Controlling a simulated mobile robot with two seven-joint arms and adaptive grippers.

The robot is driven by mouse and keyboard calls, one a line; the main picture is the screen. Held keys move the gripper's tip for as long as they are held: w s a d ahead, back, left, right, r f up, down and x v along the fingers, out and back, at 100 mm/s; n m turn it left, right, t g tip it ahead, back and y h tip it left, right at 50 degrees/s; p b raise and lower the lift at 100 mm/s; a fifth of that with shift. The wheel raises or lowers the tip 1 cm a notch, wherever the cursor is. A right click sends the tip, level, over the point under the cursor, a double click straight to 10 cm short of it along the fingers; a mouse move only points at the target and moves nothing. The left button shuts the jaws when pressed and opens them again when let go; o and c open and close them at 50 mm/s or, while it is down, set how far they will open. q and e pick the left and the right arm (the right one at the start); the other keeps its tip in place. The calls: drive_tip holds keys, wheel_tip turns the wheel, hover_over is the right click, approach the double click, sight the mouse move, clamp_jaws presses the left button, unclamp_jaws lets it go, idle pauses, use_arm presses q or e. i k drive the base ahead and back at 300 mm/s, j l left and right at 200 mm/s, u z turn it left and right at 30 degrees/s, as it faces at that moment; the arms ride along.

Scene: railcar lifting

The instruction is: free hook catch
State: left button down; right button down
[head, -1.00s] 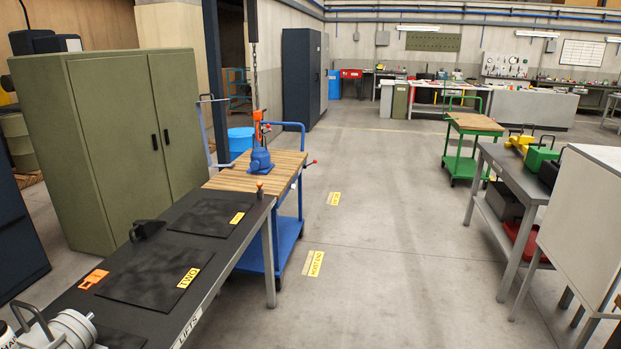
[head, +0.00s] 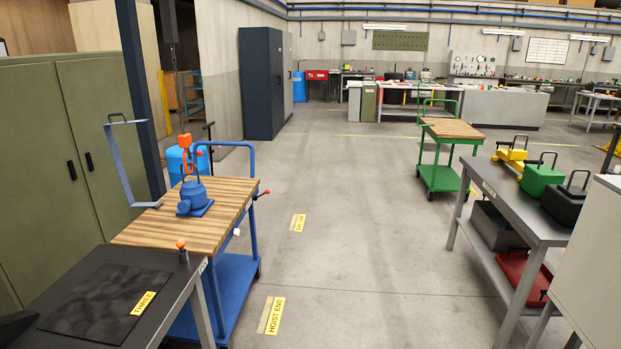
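An orange hook (head: 186,145) shows in the head view at the left, directly above a blue lifting unit (head: 194,197). A thin chain hangs down from above towards the hook. A dark upright loop stands on the blue unit, and the orange hook overlaps it. I cannot tell whether the hook's catch is open or closed, or whether the hook is engaged with the loop. The blue unit sits on the wooden top of a blue cart (head: 140,232).
A dark table (head: 150,262) with a black mat marked THREE (head: 110,300) adjoins the cart in front. A green cart (head: 452,129) stands further back. A grey bench (head: 480,190) with yellow, green and black items is on the right. The middle floor is clear.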

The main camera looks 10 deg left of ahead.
sight(199, 153)
drive_tip(key=i, duration=1.65)
drive_tip(key=i+u, duration=0.45)
drive_tip(key=i+l+u, duration=0.1)
drive_tip(key=i+u, duration=0.35)
drive_tip(key=i+l+u, duration=0.3)
drive_tip(key=i+u, duration=0.5)
drive_tip(key=u, duration=0.15)
drive_tip(key=i+l+u, duration=0.1)
drive_tip(key=i+u, duration=0.2)
drive_tip(key=u, duration=0.2)
